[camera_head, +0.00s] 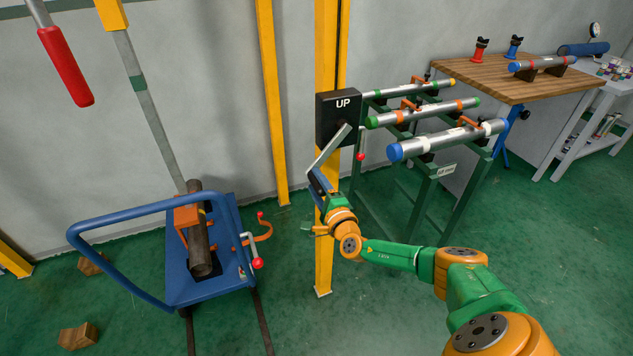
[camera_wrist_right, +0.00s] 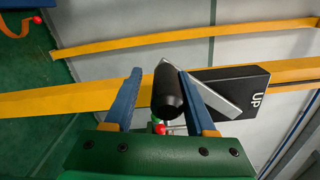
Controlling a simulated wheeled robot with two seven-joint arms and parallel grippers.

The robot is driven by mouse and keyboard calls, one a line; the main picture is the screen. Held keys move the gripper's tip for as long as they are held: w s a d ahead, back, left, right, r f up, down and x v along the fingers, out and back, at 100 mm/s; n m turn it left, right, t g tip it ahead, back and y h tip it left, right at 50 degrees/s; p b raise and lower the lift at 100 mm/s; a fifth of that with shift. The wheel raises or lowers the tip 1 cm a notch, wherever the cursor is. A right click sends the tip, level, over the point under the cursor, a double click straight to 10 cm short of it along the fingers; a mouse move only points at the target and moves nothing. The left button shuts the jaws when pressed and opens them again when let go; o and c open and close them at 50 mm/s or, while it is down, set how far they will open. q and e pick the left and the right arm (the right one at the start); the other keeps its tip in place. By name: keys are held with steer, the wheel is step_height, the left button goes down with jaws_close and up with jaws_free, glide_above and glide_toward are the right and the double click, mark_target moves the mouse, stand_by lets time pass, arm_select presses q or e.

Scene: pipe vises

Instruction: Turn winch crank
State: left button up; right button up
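The winch is a black box marked UP (camera_head: 338,118) on a yellow post, and it also shows in the right wrist view (camera_wrist_right: 232,88). Its silver crank arm (camera_head: 328,150) slants down and left from the box. The black crank handle (camera_wrist_right: 168,92) points toward the right wrist camera. My right gripper (camera_head: 318,184) is at the crank's lower end. In the wrist view its blue fingers (camera_wrist_right: 160,72) are spread, with the handle between them, close to the right finger and with a gap to the left one. The head view hides the handle. My left gripper is out of view.
A blue cart (camera_head: 205,285) with a dark pipe stands left of the post. A green rack (camera_head: 440,185) with several silver pipes stands close behind and right of the winch. A wooden workbench (camera_head: 515,80) is at the back right. A red grip (camera_head: 66,65) hangs upper left.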

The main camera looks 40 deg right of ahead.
steer(key=shift+o, duration=0.5)
steer(key=shift+d+r, duration=0.1)
steer(key=p+v, duration=0.1)
steer(key=v, duration=0.6)
